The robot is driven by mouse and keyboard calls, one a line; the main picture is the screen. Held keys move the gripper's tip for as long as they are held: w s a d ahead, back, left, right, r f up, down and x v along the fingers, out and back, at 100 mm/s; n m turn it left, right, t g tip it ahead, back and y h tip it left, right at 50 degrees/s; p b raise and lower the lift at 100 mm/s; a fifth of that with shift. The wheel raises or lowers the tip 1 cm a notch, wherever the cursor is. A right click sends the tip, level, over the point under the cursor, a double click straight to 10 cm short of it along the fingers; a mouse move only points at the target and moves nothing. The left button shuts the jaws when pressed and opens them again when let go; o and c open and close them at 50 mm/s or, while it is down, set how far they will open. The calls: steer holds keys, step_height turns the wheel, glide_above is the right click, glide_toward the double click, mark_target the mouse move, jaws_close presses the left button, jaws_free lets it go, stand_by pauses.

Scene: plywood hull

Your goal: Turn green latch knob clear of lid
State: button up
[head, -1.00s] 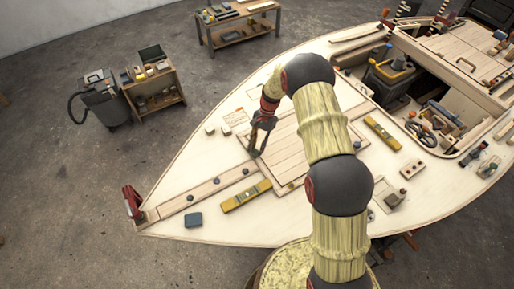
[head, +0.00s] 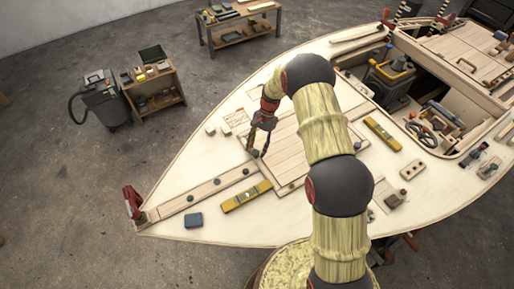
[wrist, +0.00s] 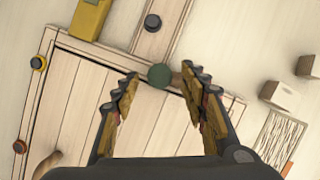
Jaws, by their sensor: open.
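The green latch knob (wrist: 159,76) sits at the edge of the plank lid (wrist: 85,100), at the end of a narrow wooden strip, in the wrist view. A short brown piece shows just right of the knob; I cannot tell whether it overlaps the lid. My gripper (wrist: 160,82) is open, with one finger on each side of the knob and a gap to both. The knob is too small to make out there.
Wooden blocks (wrist: 277,95) and a drawn sheet (wrist: 281,140) are to the right.

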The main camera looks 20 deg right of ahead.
steer(key=v, duration=1.2)
stand_by(0.3)
steer(key=s+d+f+n, duration=0.1)
steer(key=s+f+n, duration=0.15)
steer(key=s, duration=0.25)
steer(key=s+a+r+n+t+h+b, duration=0.1)
steer(key=s+r+n+t+b, duration=0.3)
steer(key=s+r, duration=0.8)
steer(key=s+a+r+n+t+h+b, duration=0.2)
steer(key=s+r+n+t+b, duration=0.1)
steer(key=s+r, duration=1)
steer(key=s+t, duration=0.1)
steer(key=s, duration=0.4)
steer(key=shift+s+a+n+b, duration=0.35)
steer(key=shift+a+b, duration=0.05)
steer(key=shift+r, duration=0.1)
steer(key=shift+c, duration=0.2)
